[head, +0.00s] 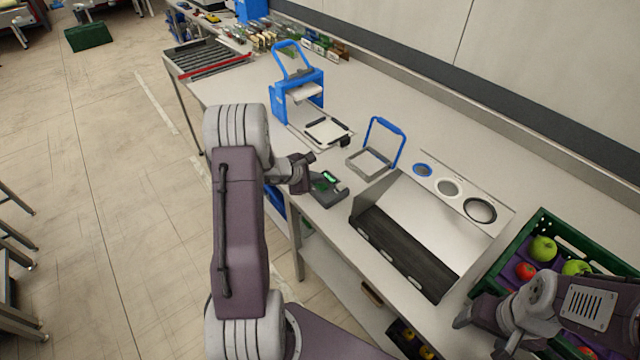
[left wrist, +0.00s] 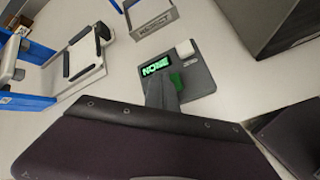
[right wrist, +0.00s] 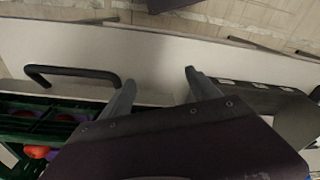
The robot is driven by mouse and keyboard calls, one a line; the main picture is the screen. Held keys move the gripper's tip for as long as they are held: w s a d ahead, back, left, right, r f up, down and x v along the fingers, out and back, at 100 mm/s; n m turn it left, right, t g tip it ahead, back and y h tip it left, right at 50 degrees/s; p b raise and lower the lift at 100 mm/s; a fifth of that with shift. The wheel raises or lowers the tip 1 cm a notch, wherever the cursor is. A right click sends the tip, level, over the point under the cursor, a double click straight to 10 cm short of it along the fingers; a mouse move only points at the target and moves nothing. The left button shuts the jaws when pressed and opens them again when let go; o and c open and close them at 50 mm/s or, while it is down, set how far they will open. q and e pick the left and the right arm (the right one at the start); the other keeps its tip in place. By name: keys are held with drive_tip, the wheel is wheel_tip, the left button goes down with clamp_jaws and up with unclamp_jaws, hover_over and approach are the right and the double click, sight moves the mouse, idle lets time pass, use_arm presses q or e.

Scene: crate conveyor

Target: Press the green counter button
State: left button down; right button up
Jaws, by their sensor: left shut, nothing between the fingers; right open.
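The counter (head: 328,190) is a small grey box with a lit green display, near the front edge of the table. In the left wrist view its display (left wrist: 156,66) reads "NONE", and the green button (left wrist: 176,79) sits beside it, partly hidden by my fingers. A white key (left wrist: 185,47) is on the same box. My left gripper (head: 312,182) is shut and empty, with its fingertips (left wrist: 160,84) over the counter, just beside the green button; I cannot tell whether they touch. My right gripper (head: 483,334) is open and empty near the green crate.
A green crate (head: 542,212) with apples stands at the right. A dark-fronted metal tray (head: 400,240) lies right of the counter. Bare table lies toward the wall.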

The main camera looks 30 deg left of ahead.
sight(317, 185)
use_arm(q)
drive_tip(key=shift+f, duration=0.2)
drive_tip(key=shift+r, duration=0.1)
idle(0.4)
drive_tip(key=shift+r+p, duration=0.4)
drive_tip(key=shift+r, duration=0.45)
wheel_tip(317, 185, up, 5)
drive_tip(key=p, duration=0.3)
drive_tip(key=shift+r+p, duration=0.1)
drive_tip(key=shift+p, duration=0.2)
